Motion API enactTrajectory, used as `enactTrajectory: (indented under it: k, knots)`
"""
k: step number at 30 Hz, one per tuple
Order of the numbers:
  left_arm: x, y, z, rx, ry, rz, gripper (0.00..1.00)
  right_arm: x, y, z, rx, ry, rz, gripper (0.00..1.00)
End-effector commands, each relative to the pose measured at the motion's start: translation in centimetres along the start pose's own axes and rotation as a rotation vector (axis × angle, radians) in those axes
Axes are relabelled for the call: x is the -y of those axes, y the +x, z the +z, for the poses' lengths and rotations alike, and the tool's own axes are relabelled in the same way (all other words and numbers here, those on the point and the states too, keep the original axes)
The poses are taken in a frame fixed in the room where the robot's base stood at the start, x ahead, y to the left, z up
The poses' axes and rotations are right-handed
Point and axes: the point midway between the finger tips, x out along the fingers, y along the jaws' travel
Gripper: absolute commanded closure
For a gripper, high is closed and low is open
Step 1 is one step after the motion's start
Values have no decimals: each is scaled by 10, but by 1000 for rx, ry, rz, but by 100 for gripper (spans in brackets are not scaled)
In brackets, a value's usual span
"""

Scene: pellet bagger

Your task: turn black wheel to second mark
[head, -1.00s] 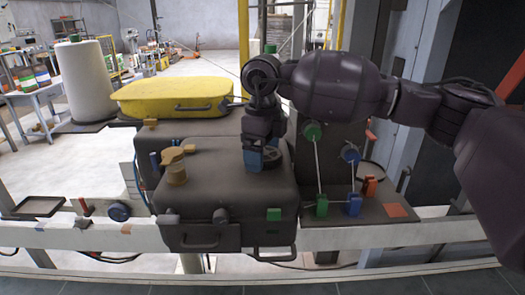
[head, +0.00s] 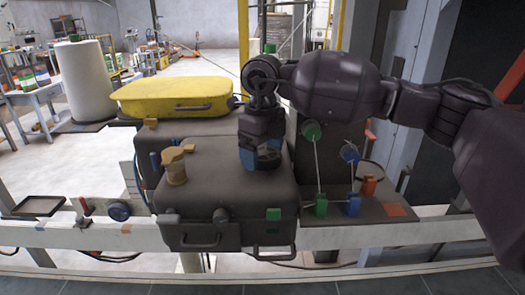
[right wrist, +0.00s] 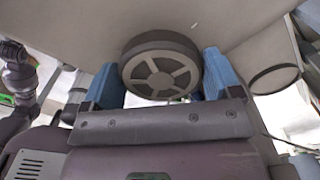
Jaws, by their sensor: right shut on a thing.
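The black wheel (right wrist: 160,68) is a dark disc with a grey spoked face, seen close up in the right wrist view. It sits on the grey box top (head: 215,185), which also fills the upper part of the right wrist view. My right gripper (head: 262,160) points down at the box top, its blue fingers on either side of the wheel. In the right wrist view the gripper (right wrist: 160,78) is shut on the wheel. A small pale mark (right wrist: 194,25) shows on the surface beyond the wheel. In the head view the gripper mostly hides the wheel. My left gripper is not in view.
A tan knob (head: 173,165) stands on the box left of my gripper. A yellow case (head: 172,95) lies behind. Green (head: 312,131) and blue (head: 350,153) rollers with levers stand to the right. A white rail (head: 120,237) runs along the front.

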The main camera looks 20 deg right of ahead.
Motion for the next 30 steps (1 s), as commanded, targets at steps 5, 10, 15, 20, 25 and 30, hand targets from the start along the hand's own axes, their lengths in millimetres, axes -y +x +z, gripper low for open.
enactTrajectory:
  k: [5, 10, 15, 20, 25, 30]
  knots:
    - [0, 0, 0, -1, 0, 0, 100, 0, -1, 0, 2, 0, -1, 0]
    - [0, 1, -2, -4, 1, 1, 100, 0, -1, 0, 2, -1, -1, 0]
    - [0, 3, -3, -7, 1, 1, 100, 0, -11, 1, 4, -1, -1, 0]
    - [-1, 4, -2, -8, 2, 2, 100, 0, -36, 1, 5, 0, -2, 0]
    - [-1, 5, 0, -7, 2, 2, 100, 0, -68, 0, 4, 0, -2, 0]
    - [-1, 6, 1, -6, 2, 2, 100, 0, -93, 1, 4, 0, -1, 0]
